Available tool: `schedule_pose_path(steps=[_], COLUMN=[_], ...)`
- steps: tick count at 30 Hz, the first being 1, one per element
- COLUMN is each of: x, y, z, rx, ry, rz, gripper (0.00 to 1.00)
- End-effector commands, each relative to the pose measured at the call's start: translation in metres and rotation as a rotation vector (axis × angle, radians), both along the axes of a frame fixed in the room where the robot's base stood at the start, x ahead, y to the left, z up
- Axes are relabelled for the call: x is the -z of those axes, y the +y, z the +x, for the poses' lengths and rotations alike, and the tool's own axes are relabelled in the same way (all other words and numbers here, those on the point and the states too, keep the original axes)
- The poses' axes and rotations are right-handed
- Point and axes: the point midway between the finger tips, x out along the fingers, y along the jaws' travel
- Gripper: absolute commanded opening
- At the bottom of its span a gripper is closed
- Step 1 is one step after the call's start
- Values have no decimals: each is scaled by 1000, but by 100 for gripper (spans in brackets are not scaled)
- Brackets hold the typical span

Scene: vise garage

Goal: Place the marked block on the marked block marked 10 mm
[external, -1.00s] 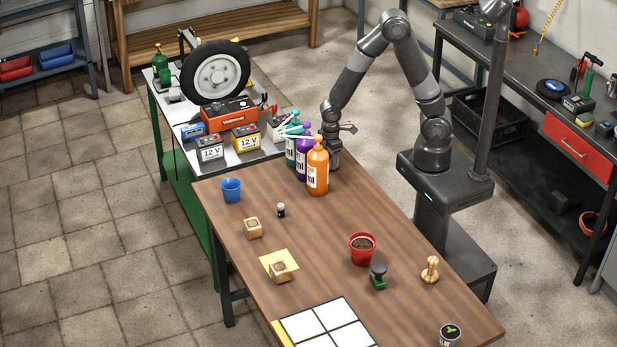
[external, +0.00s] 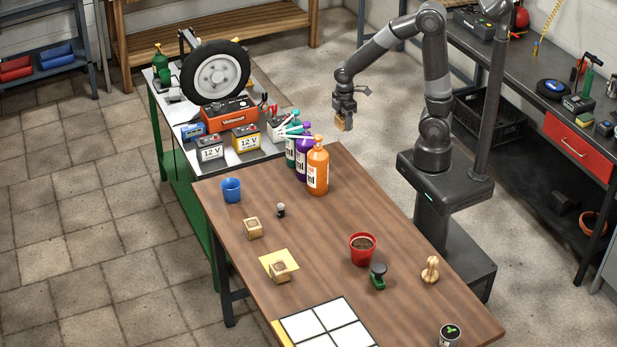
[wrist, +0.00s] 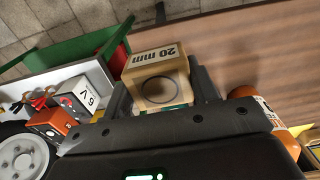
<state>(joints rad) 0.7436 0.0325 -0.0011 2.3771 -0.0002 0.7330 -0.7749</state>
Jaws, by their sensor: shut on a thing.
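My gripper (external: 345,112) is shut on a wooden block marked 20 mm (wrist: 160,60), seen close up between the fingers in the wrist view; it has a dark ring on one face. In the external view this held block (external: 343,124) is raised near the table's far end. One wooden block (external: 253,228) stands on the brown table. Another wooden block (external: 280,273) stands on the front part of a yellow square (external: 283,258). The markings on these two are too small to read, so I cannot tell which is the 10 mm one.
Orange (external: 317,172), purple and teal bottles stand at the table's far end, near the held block. A blue cup (external: 231,190), a small dark jar (external: 280,210), a red plant pot (external: 362,249), a green stamp (external: 378,276) and a white grid (external: 328,325) are on the table.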

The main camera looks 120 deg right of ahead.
Motion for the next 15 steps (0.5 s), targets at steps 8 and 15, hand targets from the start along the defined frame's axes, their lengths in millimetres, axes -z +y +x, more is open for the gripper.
schedule_pose_path(steps=[8, 15], x=[-22, -92], y=[-2, -2], z=[-1, 0], rx=[0, 0], ry=[-6, -8], rz=[-5, -6], gripper=[31, 31])
